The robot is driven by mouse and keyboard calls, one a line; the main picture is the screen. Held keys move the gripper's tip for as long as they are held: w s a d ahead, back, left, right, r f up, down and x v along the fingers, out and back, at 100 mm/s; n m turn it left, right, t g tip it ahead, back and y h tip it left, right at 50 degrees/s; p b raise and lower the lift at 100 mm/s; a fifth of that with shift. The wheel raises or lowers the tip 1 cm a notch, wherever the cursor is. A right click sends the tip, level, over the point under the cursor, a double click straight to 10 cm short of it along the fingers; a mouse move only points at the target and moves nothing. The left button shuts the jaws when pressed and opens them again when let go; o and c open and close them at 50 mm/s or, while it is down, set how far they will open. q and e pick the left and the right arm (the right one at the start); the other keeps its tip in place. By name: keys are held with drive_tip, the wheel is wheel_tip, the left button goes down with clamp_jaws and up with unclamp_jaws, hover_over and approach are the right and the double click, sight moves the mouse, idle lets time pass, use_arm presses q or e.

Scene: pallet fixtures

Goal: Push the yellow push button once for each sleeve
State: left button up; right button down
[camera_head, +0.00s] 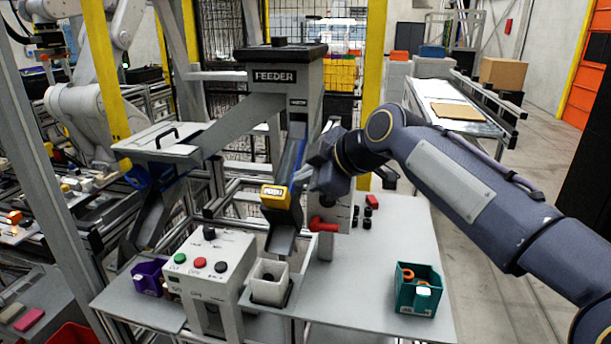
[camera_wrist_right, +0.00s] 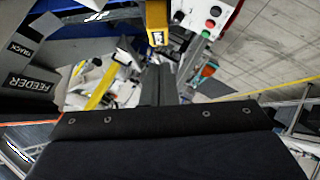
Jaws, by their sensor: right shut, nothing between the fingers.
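The yellow push button (camera_head: 275,195) sits on the front of the sloping feeder chute (camera_head: 287,160), below the grey FEEDER hopper (camera_head: 284,77). A yellow block that looks like the button also shows at the top of the right wrist view (camera_wrist_right: 157,22). My right gripper (camera_head: 303,178) is shut and empty, just right of the button; I cannot tell whether it touches. Its dark fingers (camera_wrist_right: 158,84) point towards the yellow block in the wrist view. A white square cup (camera_head: 270,282) stands below the chute mouth. I cannot make out any sleeve clearly. My left gripper is not in view.
A control box (camera_head: 207,262) with green, red and black buttons stands left of the cup. A purple bin (camera_head: 148,277) is farther left. A teal bin (camera_head: 419,288) with orange and white parts is at right. A red handle (camera_head: 323,225) sticks out below my gripper.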

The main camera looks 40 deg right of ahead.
drive_tip(key=r, duration=0.1)
drive_tip(key=s+a+r, duration=0.1)
drive_tip(key=a+r, duration=0.1)
drive_tip(key=r, duration=0.1)
drive_tip(key=shift+s+r+p, duration=0.1)
drive_tip(key=shift+s+p, duration=0.25)
drive_tip(key=shift+s, duration=0.05)
drive_tip(key=shift+d, duration=0.1)
drive_tip(key=p, duration=0.1)
approach(267, 192)
drive_tip(key=w+a, duration=0.3)
drive_tip(key=f, duration=0.1)
drive_tip(key=w+d+f, duration=0.1)
drive_tip(key=shift+w+d+f, duration=0.3)
drive_tip(key=shift+d+f, duration=0.1)
drive_tip(key=shift+w+d+f, duration=0.15)
drive_tip(key=shift+f, duration=0.15)
